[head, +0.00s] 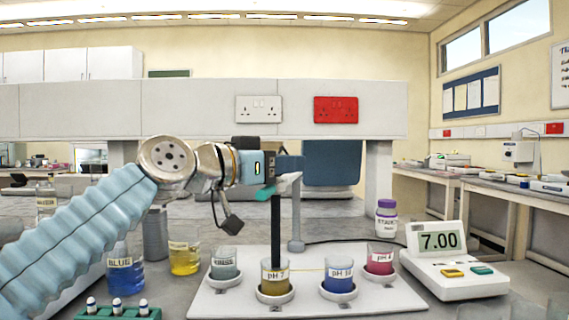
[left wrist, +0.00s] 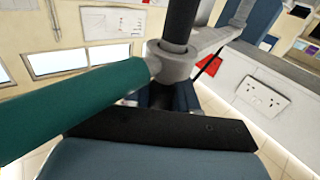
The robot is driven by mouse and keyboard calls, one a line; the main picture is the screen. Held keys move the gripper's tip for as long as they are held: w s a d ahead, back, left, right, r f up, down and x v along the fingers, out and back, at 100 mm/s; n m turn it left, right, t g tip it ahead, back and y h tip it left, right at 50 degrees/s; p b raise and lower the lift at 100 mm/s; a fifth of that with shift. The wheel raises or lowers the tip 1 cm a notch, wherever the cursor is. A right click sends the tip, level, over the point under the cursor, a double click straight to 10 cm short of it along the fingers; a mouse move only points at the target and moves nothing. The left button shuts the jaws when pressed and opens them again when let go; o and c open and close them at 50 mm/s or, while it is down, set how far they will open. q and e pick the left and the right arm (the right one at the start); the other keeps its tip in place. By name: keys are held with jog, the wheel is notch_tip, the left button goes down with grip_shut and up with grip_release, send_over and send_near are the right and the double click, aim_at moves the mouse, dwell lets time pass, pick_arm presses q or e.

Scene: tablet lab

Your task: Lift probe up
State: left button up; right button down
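The probe (head: 276,225) is a dark upright rod. Its lower end is inside the pH 7 beaker (head: 277,280), which holds a yellow-brown liquid. A grey collar on a holder arm surrounds the rod, and a teal handle (head: 265,193) sticks out from it. In the left wrist view the teal handle (left wrist: 75,108), the grey collar (left wrist: 174,62) and the dark rod (left wrist: 180,20) are very close. My left gripper (head: 285,168) is at the top of the probe, by the handle. Its finger gap is hidden, so its grip is unclear. My right gripper is out of view.
The white tray (head: 212,303) also carries a rinse beaker (head: 224,265), a blue beaker labelled pH 10 (head: 339,279) and a pink beaker (head: 380,260). A meter (head: 441,240) reading 7.00 stands right. Blue and yellow flasks and a green rack stand left, near my arm.

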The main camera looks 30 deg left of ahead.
pick_arm(q)
grip_shut()
jog(key=shift+r, duration=0.1)
notch_tip(320, 180, up, 8)
jog(key=p, duration=0.4)
jog(key=shift+p, duration=0.4)
jog(key=shift+s+a, duration=0.1)
jog(key=shift+o, duration=2.2)
grip_release()
